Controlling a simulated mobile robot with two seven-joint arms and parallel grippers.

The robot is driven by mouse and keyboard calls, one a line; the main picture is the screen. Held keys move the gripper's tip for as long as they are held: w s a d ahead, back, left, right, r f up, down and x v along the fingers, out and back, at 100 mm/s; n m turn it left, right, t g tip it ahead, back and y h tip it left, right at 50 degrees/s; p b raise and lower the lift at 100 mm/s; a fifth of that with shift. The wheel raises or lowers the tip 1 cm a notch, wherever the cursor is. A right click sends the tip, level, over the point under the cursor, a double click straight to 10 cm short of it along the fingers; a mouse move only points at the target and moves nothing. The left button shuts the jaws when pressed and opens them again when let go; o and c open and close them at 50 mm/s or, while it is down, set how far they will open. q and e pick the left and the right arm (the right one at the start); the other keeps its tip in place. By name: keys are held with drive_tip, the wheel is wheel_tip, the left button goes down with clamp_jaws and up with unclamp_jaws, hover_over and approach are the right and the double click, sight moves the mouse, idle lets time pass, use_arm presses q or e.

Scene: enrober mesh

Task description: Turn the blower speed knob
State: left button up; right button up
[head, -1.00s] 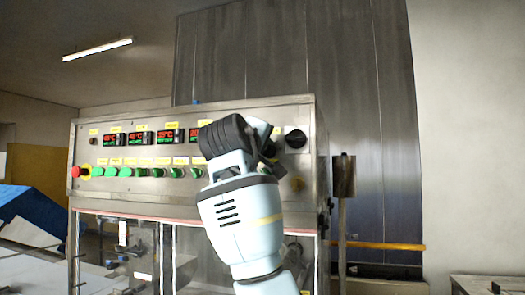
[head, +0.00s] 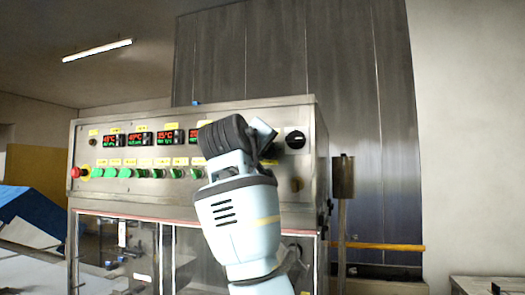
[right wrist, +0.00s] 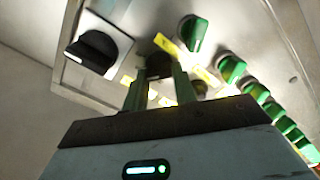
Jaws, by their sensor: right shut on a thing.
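My right gripper (right wrist: 158,88) is up against the control panel, with a finger on each side of a dark round knob (right wrist: 158,64), and is shut on it. The panel label that would name this knob is not readable. In the head view the right gripper (head: 266,146) covers this knob and its fingertips are mostly hidden behind the wrist. A larger black rotary knob (head: 295,139) sits just right of the gripper; it also shows on a pale plate in the right wrist view (right wrist: 92,50). My left gripper is not in view.
The steel control panel (head: 225,113) carries several red-green displays (head: 113,140), a row of green buttons (head: 142,173) and a red emergency stop (head: 76,172). A small brass-coloured knob (head: 297,184) is below the black one. A post (head: 343,178) stands right of the cabinet.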

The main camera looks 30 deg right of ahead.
drive_tip(key=o, duration=1)
drive_tip(key=v, duration=0.8)
drive_tip(key=shift+d, duration=0.1)
